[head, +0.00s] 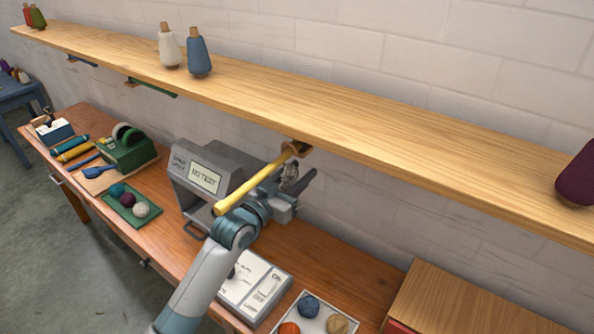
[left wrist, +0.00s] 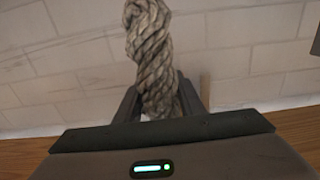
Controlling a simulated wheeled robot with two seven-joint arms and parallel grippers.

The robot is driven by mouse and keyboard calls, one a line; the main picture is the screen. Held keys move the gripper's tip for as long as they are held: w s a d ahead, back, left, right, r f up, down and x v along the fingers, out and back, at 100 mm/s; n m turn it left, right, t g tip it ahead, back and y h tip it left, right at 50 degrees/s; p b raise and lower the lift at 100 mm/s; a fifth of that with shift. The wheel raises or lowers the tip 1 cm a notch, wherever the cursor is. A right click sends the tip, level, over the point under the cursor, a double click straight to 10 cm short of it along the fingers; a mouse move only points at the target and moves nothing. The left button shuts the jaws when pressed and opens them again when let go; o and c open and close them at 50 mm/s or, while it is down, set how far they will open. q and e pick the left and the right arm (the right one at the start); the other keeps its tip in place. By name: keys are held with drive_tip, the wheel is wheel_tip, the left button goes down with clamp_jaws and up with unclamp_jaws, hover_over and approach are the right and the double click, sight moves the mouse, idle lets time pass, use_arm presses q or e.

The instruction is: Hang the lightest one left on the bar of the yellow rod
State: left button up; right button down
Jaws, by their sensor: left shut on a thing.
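The yellow rod (head: 258,180) juts out from a mount under the wooden shelf, with its free end toward me. My left gripper (head: 293,187) is just right of the rod, below the shelf. It is shut on a twisted grey-beige wool skein (head: 289,174). In the left wrist view the skein (left wrist: 150,45) stands up between the two fingers, with the wall behind it. In the head view the skein is small and partly hidden by the gripper; I cannot tell whether it touches the rod. No other skein is clearly visible. My right gripper is out of view.
A green rod (head: 152,88) and a blue rod (head: 82,62) are under the shelf (head: 330,112) farther left. Yarn cones stand on the shelf. A grey device (head: 190,172) reading "NO TEST", a switch panel (head: 272,283) and trays of wool balls are on the bench.

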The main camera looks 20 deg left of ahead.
use_arm(q)
drive_tip(key=shift+f, duration=0.45)
drive_tip(key=o, duration=1.1)
drive_tip(key=b+v, duration=0.5)
drive_tip(key=v, duration=1.2)
drive_tip(key=shift+s+b, duration=0.2)
drive_tip(key=shift+b, duration=0.1)
